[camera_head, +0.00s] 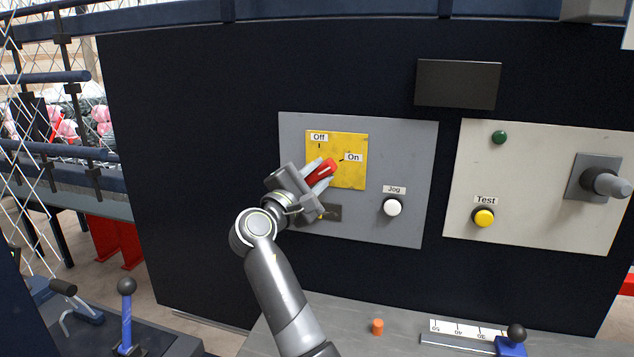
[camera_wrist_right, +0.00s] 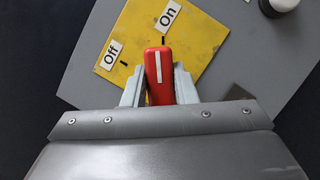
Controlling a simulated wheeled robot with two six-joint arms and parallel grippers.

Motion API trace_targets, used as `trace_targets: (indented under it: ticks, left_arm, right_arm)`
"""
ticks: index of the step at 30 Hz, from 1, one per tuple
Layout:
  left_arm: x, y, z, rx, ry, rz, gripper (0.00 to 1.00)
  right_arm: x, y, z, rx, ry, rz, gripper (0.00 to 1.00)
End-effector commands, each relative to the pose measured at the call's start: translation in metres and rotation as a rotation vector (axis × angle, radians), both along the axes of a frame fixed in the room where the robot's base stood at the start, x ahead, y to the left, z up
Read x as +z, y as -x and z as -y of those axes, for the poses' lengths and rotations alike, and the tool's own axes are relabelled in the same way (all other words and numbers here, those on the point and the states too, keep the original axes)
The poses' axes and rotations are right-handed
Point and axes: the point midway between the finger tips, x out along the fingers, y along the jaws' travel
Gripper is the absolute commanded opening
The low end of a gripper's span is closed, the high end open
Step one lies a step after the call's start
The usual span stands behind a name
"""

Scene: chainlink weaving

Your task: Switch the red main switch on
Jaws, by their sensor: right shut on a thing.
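The red main switch (camera_head: 322,170) is a rotary handle on a yellow plate (camera_head: 350,178) with an "Off" label (camera_head: 319,137) at the top and an "On" label (camera_head: 353,157) at the right. My right gripper (camera_head: 319,173) is shut on the handle, one finger on each side. In the right wrist view, the red switch (camera_wrist_right: 159,72) stands between the fingers of my right gripper (camera_wrist_right: 159,88). Its white line points close to the tick by "On" (camera_wrist_right: 168,16), away from "Off" (camera_wrist_right: 111,54). The fingers cover the handle's sides. My left gripper is not in view.
The grey panel also holds a white Jog button (camera_head: 392,207). A beige panel to the right has a green lamp (camera_head: 499,137), a yellow Test button (camera_head: 484,218) and a protruding grey knob (camera_head: 605,184). Below lie an orange peg (camera_head: 377,326) and a scale (camera_head: 468,332).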

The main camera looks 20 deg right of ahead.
Motion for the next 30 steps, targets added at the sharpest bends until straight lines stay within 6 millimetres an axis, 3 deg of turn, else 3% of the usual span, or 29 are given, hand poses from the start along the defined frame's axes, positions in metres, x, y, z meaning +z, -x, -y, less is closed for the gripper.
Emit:
trace_targets:
  ticks: [24,25,30]
  left_arm:
    - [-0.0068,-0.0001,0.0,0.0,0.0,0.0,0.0]
    - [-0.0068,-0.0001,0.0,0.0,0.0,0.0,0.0]
    - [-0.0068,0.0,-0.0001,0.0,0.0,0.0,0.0]
  right_arm:
    - [-0.0007,0.0001,0.0004,0.002,-0.1,0.068,0.03]
    - [-0.0007,0.0001,0.0004,0.002,-0.1,0.068,0.29]
    - [-0.0008,0.0002,0.0005,0.001,-0.099,0.067,0.47]
